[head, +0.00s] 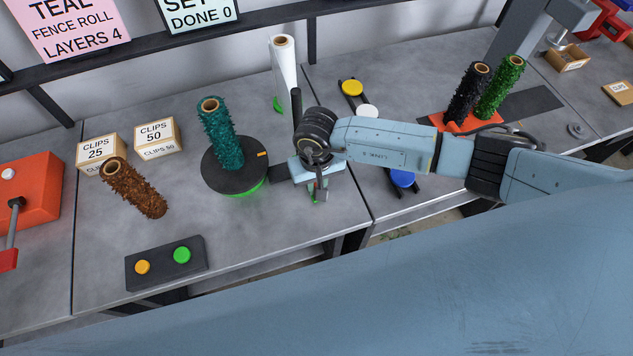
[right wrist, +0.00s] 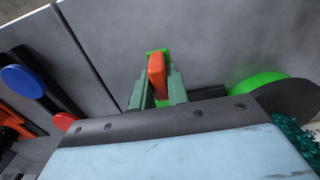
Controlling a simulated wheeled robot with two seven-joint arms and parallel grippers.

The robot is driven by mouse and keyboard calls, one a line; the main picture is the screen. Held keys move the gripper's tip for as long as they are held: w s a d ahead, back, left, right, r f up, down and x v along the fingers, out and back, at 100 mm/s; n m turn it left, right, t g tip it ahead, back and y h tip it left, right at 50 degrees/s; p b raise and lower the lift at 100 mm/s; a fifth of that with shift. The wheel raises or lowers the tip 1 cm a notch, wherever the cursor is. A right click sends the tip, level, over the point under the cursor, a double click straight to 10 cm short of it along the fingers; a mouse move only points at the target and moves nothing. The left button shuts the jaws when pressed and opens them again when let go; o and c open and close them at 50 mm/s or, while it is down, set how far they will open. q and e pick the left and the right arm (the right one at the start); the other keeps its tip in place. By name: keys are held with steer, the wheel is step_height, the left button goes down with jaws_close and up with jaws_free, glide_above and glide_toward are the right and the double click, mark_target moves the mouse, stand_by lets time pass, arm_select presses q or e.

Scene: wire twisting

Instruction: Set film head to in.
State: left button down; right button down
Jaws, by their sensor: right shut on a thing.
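A white film roll (head: 286,75) stands upright at the back of the bench, with a green piece at its lower left and a dark post (head: 296,102) just in front of it. My right gripper (head: 318,192) is low over the bench's front part, right of the turntable. In the right wrist view the gripper (right wrist: 157,85) is shut on an orange-red lever (right wrist: 156,72), with a bright green part around it. The arm and wrist hide much of the lever and whatever joins it to the film roll. My left gripper is not in view.
A teal bristly roll (head: 222,135) stands on a black turntable (head: 226,182) with a green rim. A brown roll (head: 135,188), two clip boxes and a button panel (head: 165,263) lie left. Black and green rolls (head: 500,88) stand at right. A blue button (head: 403,178) is under my arm.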

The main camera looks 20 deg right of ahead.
steer(key=a+b, duration=0.4)
steer(key=a, duration=0.3)
steer(key=shift+s+f, duration=0.1)
steer(key=shift+s, duration=0.1)
steer(key=c, duration=1.4)
jaws_free()
steer(key=shift+a, duration=0.1)
steer(key=shift+o, duration=0.2)
steer(key=shift+r, duration=0.5)
step_height(320, 180, up, 13)
steer(key=shift+f+b, duration=0.2)
steer(key=shift+b, duration=0.15)
